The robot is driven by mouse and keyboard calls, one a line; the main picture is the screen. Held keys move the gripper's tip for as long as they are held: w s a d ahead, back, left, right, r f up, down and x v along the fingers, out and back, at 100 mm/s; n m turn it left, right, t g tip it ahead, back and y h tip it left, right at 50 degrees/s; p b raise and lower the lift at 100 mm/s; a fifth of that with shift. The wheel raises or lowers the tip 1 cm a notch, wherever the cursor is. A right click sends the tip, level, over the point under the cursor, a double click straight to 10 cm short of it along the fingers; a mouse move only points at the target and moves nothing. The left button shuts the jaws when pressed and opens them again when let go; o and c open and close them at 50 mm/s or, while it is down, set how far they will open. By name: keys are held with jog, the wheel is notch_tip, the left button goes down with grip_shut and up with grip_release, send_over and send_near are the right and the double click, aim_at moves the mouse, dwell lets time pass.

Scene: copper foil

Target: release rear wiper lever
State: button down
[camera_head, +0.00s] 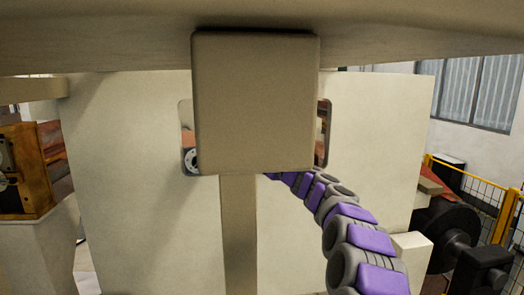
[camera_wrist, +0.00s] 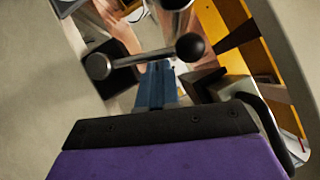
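The likely rear wiper lever shows in the wrist view as a grey bar with dark round knobs (camera_wrist: 190,47) at its ends. It lies across the picture just beyond my gripper (camera_wrist: 155,80). The blue-grey fingers look close together and reach up to the middle of the bar. I cannot tell whether they touch or hold it. In the head view, my purple and grey arm runs from the lower right to behind a beige block, which hides my gripper and the lever.
A large beige panel (camera_head: 110,160) with a window-like opening stands ahead, with the beige block (camera_head: 255,100) and its post in front. Dark round machinery (camera_head: 450,235) and a yellow fence (camera_head: 500,215) are at right. An orange-brown machine (camera_head: 22,170) is at left.

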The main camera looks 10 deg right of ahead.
jog(key=a+n+g+p, duration=0.1)
jog(key=n, duration=0.1)
jog(key=a+r+n+g+h+p, duration=0.1)
jog(key=p, duration=0.1)
jog(key=a+r+n+g+p, duration=0.1)
jog(key=n+p, duration=0.1)
jog(key=shift+s+a+r+n+h, duration=0.1)
jog(key=shift+a+r+n+h, duration=0.05)
jog(key=shift+a+n+h, duration=0.2)
jog(key=shift+d, duration=0.1)
dwell(0.4)
